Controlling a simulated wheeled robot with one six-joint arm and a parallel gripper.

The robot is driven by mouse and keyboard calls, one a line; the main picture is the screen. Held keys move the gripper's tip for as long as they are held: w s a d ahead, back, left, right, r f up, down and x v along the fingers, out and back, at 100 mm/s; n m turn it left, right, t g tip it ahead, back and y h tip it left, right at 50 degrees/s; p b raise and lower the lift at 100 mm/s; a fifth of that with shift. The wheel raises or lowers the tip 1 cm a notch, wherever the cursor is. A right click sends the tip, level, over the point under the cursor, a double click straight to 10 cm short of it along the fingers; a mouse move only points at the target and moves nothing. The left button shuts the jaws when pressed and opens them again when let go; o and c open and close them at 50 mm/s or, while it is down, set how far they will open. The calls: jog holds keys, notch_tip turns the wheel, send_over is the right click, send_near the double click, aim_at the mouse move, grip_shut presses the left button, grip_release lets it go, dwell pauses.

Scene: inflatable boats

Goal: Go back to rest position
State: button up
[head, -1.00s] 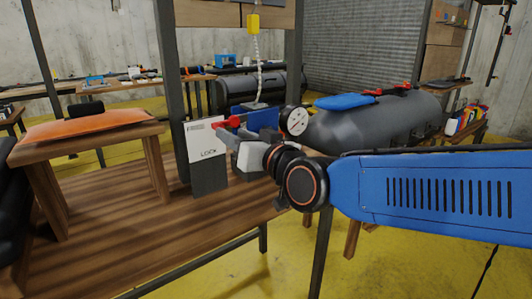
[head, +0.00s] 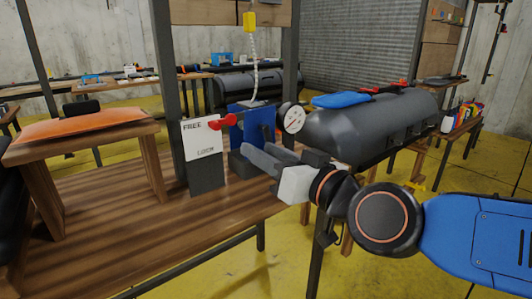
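My gripper (head: 256,147) is at the middle of the view, at the end of my blue arm. Its two dark grey fingers point left and look parted, with nothing seen between them. They are in front of a blue block (head: 258,125) with a red lever (head: 222,122), and look apart from the lever. A white card (head: 201,138) marked "FREE" and "LOCK" stands just left of the lever. The fingers partly hide the lower part of the blue block.
A wooden bench (head: 110,215) carries a small stand with an orange cushion (head: 85,124) at left. A gauge (head: 291,118) and dark grey inflatable (head: 370,125) are behind my gripper. Dark upright posts (head: 170,90) flank the block. Yellow floor (head: 400,270) is free at right.

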jog(key=shift+s+d, duration=0.1)
jog(key=shift+s, duration=0.05)
jog(key=s+d+f+m+g+h, duration=0.1)
jog(key=s+d+f+g+h, duration=0.2)
jog(key=d+f, duration=0.5)
jog(key=s+d+f+m+g+h, duration=0.1)
jog(key=s+d+f+g+h, duration=0.2)
jog(key=d+f, duration=0.5)
jog(key=s+d+f+m+g+h, duration=0.2)
jog(key=s+d+f+g+h, duration=0.2)
jog(key=d+f, duration=0.4)
jog(key=shift+s+d+f, duration=0.15)
jog(key=shift+d+f, duration=0.25)
jog(key=shift+d, duration=0.5)
